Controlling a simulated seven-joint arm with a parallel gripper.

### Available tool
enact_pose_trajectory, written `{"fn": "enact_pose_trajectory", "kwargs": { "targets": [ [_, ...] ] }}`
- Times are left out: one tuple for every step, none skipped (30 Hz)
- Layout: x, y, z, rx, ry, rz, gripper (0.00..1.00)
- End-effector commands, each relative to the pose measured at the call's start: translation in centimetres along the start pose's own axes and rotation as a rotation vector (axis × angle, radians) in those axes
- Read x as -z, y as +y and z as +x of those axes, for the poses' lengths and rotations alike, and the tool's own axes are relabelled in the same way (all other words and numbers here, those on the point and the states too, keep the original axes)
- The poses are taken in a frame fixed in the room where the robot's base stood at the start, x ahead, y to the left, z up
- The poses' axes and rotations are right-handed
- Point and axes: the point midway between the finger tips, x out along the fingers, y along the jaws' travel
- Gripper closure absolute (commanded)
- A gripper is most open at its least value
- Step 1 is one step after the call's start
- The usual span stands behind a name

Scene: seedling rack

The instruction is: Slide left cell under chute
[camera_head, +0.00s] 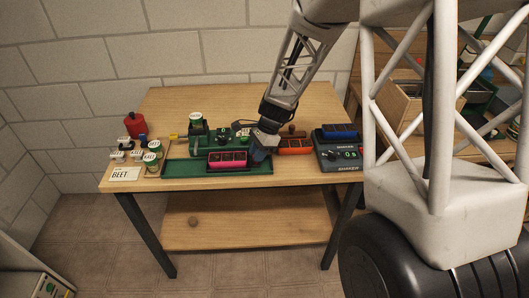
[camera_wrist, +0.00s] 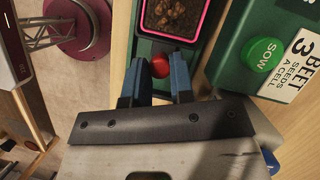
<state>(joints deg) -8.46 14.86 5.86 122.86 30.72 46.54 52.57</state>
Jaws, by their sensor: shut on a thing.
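A pink-rimmed cell tray (camera_head: 227,159) sits in a long green track (camera_head: 190,170) along the table's front. In the wrist view, the pink tray (camera_wrist: 147,22) holds brown soil, and its far part is cut off by the frame. My gripper (camera_head: 257,158) is at the tray's right end. In the wrist view, the blue fingers of my gripper (camera_wrist: 164,72) are shut on a red knob (camera_wrist: 160,65), just beyond the tray's near end. A green seeder (camera_head: 196,136) stands behind the track, left of the tray. I cannot make out its chute opening.
A green SOW button (camera_wrist: 263,54) and a BEET seed card (camera_wrist: 305,62) lie beside the track. An orange tray (camera_head: 295,146) and a grey shaker (camera_head: 338,155) stand to the right.

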Motion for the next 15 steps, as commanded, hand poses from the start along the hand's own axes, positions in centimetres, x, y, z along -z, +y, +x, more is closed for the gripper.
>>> {"fn": "enact_pose_trajectory", "kwargs": {
  "targets": [
    [-0.7,-0.4,0.2,0.001,0.000,-0.002,1.00],
    [-1.1,-0.5,0.4,0.001,0.000,-0.003,1.00],
    [-1.6,-0.7,0.7,0.000,0.000,-0.003,1.00],
    [-2.0,-0.9,0.8,0.000,0.000,-0.002,1.00],
    [-2.3,-1.1,1.0,0.000,0.000,-0.001,1.00],
    [-2.9,-1.3,1.2,0.001,0.000,-0.002,1.00],
    [-3.3,-1.5,1.3,0.001,0.000,-0.002,1.00],
    [-3.6,-1.7,1.4,0.001,0.000,-0.003,1.00],
    [-4.0,-1.9,1.6,0.001,0.000,-0.002,1.00],
    [-4.3,-2.0,1.8,0.001,0.000,-0.001,1.00],
    [-4.6,-2.1,1.9,0.001,0.000,-0.001,1.00],
    [-4.9,-2.2,2.0,0.001,0.000,-0.001,1.00],
    [-5.0,-2.3,2.1,0.001,0.000,-0.001,1.00],
    [-5.2,-2.3,2.1,0.001,0.000,-0.001,1.00],
    [-5.3,-2.4,2.1,0.001,0.000,-0.001,1.00]
  ]
}}
